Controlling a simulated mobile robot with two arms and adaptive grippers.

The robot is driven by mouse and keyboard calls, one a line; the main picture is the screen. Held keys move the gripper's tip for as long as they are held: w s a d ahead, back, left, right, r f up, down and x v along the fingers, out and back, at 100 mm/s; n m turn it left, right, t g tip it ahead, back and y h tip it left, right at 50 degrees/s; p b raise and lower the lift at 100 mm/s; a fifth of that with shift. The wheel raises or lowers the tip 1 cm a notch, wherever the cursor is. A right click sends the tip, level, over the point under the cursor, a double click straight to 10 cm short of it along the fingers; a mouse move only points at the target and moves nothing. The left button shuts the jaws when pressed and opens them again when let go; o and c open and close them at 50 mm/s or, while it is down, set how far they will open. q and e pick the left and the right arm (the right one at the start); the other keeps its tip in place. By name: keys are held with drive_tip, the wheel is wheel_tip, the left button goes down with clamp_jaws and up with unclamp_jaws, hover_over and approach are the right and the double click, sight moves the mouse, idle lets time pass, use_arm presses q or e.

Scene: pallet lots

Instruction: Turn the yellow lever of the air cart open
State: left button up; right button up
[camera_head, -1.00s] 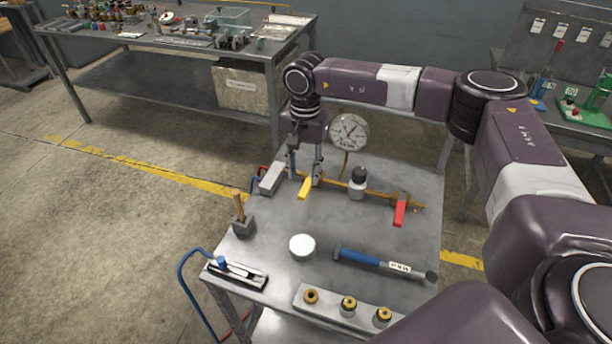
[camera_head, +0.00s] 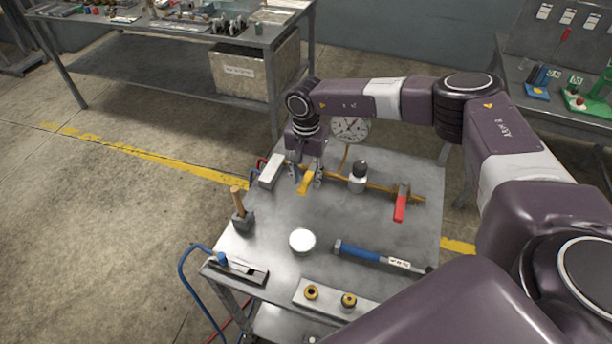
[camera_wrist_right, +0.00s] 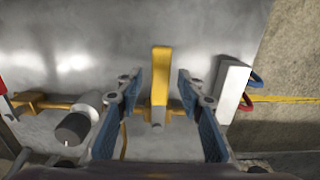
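The yellow lever (camera_head: 306,183) sits on a brass pipe on the grey air cart (camera_head: 350,225), near its far edge. My right gripper (camera_head: 308,181) reaches down over it, fingers apart on either side. In the right wrist view, the yellow lever (camera_wrist_right: 160,78) stands between the two open fingers of the right gripper (camera_wrist_right: 160,85), with a visible gap on each side. The lever points away from the pipe, roughly along the fingers. My left gripper is not in view.
Along the pipe are a white-and-black fitting (camera_head: 358,177) and a red lever (camera_head: 400,207). A dial gauge (camera_head: 349,128) stands behind.

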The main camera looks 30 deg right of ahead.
drive_tip(key=shift+c, duration=1.5)
clamp_jaws()
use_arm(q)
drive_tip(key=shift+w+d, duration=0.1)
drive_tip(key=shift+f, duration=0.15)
use_arm(e)
drive_tip(key=shift+w, duration=0.1)
